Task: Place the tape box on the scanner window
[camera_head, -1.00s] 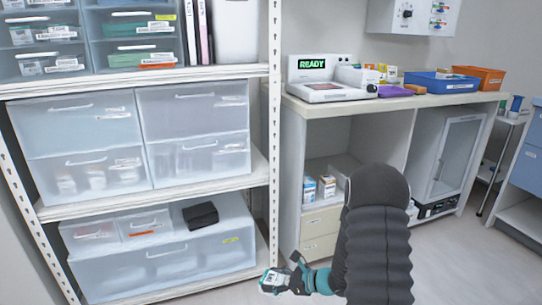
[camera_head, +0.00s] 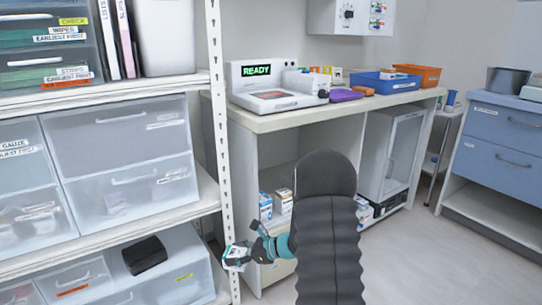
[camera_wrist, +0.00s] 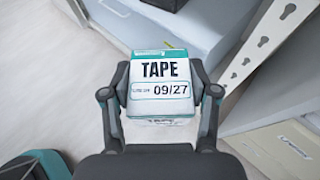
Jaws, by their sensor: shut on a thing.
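The tape box (camera_wrist: 160,85) is a white and teal carton with "TAPE" and "09/27" printed on it. In the wrist view my gripper (camera_wrist: 160,97) is shut on it, a finger on each side. In the head view my gripper (camera_head: 252,250) holds the tape box (camera_head: 237,257) low, in front of the shelf post and below the counter. The scanner (camera_head: 278,88) stands on the counter with a green "READY" display. Its window (camera_head: 272,95) is a flat reddish patch on top, with nothing seen on it.
The counter (camera_head: 300,118) also bears a purple item (camera_head: 345,95), a blue tray (camera_head: 385,83) and an orange bin (camera_head: 418,75). A white shelf post (camera_head: 218,150) stands left of my gripper. Clear bins fill the shelves. Floor at right is open.

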